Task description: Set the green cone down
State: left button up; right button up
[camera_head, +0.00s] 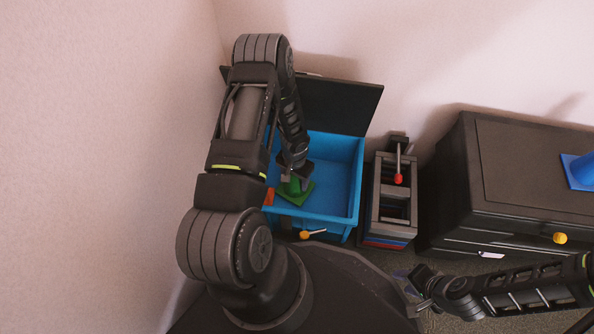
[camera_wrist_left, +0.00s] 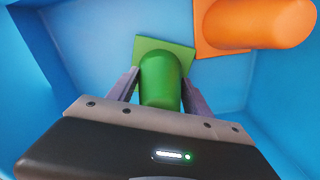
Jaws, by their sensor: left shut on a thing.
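A green cone (camera_head: 296,190) with a square base is inside the blue bin, near its left side. It also shows in the left wrist view (camera_wrist_left: 160,78), between the two fingers. My left gripper (camera_head: 291,176) is shut on the green cone from above, and in the left wrist view its fingers (camera_wrist_left: 160,92) flank the cone. Whether the cone's base touches the bin floor I cannot tell. My right gripper (camera_head: 416,292) is at the lower right, away from the bin, and its fingers are too small to read.
The open blue bin (camera_head: 342,206) has a black lid raised behind it (camera_head: 335,105). An orange cone (camera_wrist_left: 258,22) lies in the bin beside the green one. A grey frame with a red-knobbed lever (camera_head: 398,180) stands right of the bin. A dark cabinet (camera_head: 520,160) carries a blue cone (camera_head: 581,170).

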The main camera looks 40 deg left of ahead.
pick_arm(q)
jog(key=w+a+b, duration=0.2)
jog(key=w, duration=0.1)
jog(key=shift+w+f, duration=0.15)
jog(key=shift+w, duration=0.15)
jog(key=shift+f+b, duration=0.35)
jog(key=shift+f, duration=0.15)
jog(key=shift+r, duration=0.1)
jog(key=o, duration=1.1)
jog(key=shift+f, duration=0.2)
jog(key=shift+c, duration=0.2)
jog(key=o, duration=0.5)
jog(key=shift+s, duration=0.1)
jog(key=shift+c, duration=0.2)
jog(key=shift+r, duration=0.15)
